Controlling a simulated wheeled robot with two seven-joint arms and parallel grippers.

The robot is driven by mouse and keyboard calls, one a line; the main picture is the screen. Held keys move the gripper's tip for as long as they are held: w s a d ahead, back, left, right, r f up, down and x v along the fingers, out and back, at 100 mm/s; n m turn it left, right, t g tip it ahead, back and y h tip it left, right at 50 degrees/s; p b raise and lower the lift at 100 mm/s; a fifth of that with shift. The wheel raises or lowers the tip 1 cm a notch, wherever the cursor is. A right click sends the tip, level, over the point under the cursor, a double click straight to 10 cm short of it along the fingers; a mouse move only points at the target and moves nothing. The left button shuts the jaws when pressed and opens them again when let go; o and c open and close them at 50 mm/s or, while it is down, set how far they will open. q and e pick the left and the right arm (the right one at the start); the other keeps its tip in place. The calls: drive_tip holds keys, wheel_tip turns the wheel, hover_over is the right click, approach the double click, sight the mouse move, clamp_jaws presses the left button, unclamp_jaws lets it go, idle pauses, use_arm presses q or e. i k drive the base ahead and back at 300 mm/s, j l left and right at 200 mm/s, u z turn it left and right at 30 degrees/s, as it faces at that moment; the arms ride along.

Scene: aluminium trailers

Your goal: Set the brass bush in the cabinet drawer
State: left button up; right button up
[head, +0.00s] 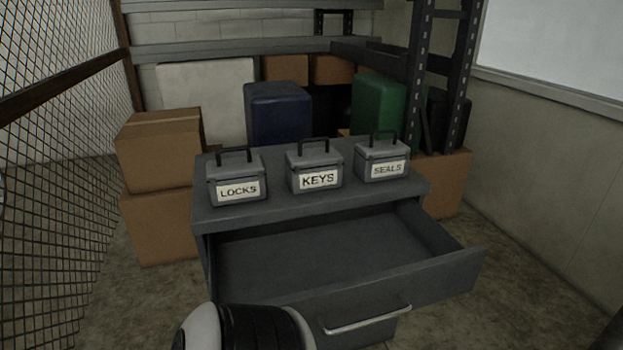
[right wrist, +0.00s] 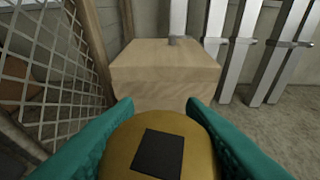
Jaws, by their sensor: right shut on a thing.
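The cabinet (head: 215,210) stands in the middle of the head view. Its drawer (head: 330,250) is pulled open toward me and looks empty inside. The drawer front has a pale bar handle (head: 367,320). In the right wrist view, my right gripper (right wrist: 158,108) has teal fingers shut on the brass bush (right wrist: 190,140), which is a round golden piece with a dark square on its face. The bush does not show in the head view, so its distance from the drawer cannot be told. My left gripper is not in view.
Grey boxes labelled LOCKS (head: 237,165), KEYS (head: 315,160) and SEALS (head: 382,155) stand on the cabinet top. Cardboard boxes (head: 160,150) and a mesh fence (head: 60,180) are at the left. The right wrist view shows a wooden block (right wrist: 165,65) and metal posts (right wrist: 240,45).

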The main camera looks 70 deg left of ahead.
sight(289, 282)
drive_tip(key=u, duration=2.2)
drive_tip(key=i+j+u, duration=0.1)
drive_tip(key=u, duration=1.1)
drive_tip(key=i+u, duration=0.15)
drive_tip(key=u, duration=0.25)
